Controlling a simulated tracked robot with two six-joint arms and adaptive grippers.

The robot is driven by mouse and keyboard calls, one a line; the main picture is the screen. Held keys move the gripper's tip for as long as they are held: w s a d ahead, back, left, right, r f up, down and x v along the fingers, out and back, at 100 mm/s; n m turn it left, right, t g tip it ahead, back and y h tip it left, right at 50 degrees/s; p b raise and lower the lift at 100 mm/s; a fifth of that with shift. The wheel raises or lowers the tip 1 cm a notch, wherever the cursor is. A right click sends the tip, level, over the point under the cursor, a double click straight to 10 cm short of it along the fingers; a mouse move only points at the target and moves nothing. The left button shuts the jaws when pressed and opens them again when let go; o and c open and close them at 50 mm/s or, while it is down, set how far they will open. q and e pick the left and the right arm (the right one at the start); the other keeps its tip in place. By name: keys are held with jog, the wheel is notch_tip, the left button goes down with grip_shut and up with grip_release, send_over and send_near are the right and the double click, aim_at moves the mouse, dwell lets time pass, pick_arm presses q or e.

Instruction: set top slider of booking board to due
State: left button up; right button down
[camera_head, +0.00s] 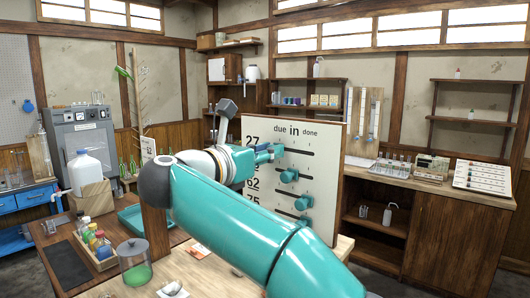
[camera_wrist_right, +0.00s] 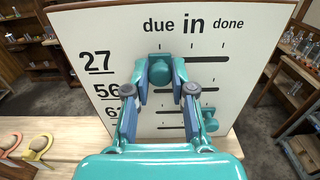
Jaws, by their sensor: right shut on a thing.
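The booking board (camera_head: 262,128) is a large cream panel with the headings due, in and done over numbered rows. It also fills much of the right wrist view (camera_wrist_right: 255,60). My right gripper (camera_head: 268,153) reaches the top row, marked 27. In the right wrist view its fingers (camera_wrist_right: 160,86) are shut on the teal top slider knob (camera_wrist_right: 160,70), one on each side. The knob sits at the left end of its slot, below the leftmost tick, under due. Lower teal knobs (camera_head: 289,175) sit on the rows below. My left gripper is not in view.
A wooden bench (camera_head: 205,270) lies in front of the board, with a lidded jar (camera_head: 135,262) of green contents and a bottle tray (camera_head: 100,262) to the left. A side counter (camera_head: 430,187) with racks stands at the right.

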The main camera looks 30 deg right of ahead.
jog(key=shift+w, duration=0.1)
jog(key=c, duration=1.4)
grip_release()
jog(key=shift+r, duration=0.1)
jog(key=o, duration=0.4)
jog(key=shift+w+a, duration=0.1)
jog(key=shift+w, duration=0.1)
jog(key=shift+o, duration=0.2)
jog(key=shift+s, duration=0.1)
jog(key=shift+a, duration=0.1)
jog(key=v, duration=1.1)
jog(key=shift+a, duration=0.35)
jog(key=shift+s, duration=0.15)
